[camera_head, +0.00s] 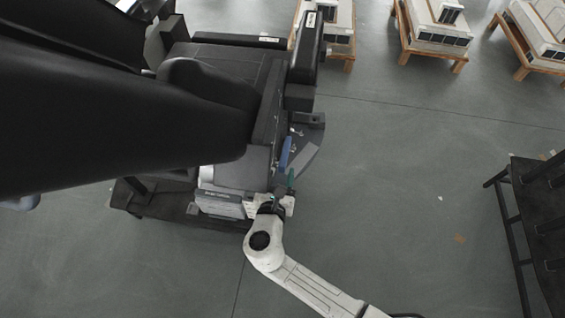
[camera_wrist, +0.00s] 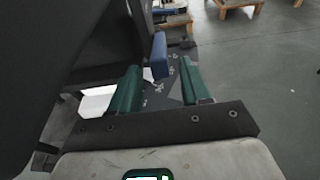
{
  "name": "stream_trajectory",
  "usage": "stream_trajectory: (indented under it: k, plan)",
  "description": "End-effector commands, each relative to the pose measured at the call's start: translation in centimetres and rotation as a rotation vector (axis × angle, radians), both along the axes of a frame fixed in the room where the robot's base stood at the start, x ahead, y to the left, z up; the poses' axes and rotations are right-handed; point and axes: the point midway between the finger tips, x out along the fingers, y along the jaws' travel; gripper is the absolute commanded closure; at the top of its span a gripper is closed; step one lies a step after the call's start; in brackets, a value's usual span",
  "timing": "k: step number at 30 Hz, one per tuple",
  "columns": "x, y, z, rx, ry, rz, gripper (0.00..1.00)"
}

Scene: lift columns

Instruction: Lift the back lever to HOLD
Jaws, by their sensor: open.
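A blue lever handle (camera_head: 286,152) stands on the side of the dark machine; it also shows in the wrist view (camera_wrist: 159,55). I cannot tell from its label whether it is the back lever. My gripper (camera_head: 284,182) is at the machine's near side, just below the handle in the head view. In the wrist view its two green fingers (camera_wrist: 160,76) are apart, with the blue handle ahead in the gap between them. The fingers do not visibly clamp it. The HOLD mark cannot be read.
The dark padded machine (camera_head: 225,55) fills the left, with a grey plate (camera_head: 303,160) beside the handle. Wooden stands with pale units (camera_head: 437,25) stand at the back. A black rack (camera_head: 540,220) is at the right.

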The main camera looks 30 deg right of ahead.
Motion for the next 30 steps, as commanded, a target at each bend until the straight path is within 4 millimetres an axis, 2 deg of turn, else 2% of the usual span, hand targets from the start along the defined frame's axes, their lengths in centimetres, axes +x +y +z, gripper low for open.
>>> stream_trajectory:
  k: [4, 10, 30]
  plan:
    - [-2.1, 1.5, 0.6, 0.0, 0.0, 0.002, 0.53]
    - [-3.6, 2.6, 1.1, 0.0, -0.001, 0.0, 0.53]
    - [-3.9, 2.8, 1.2, -0.001, -0.001, -0.001, 0.53]
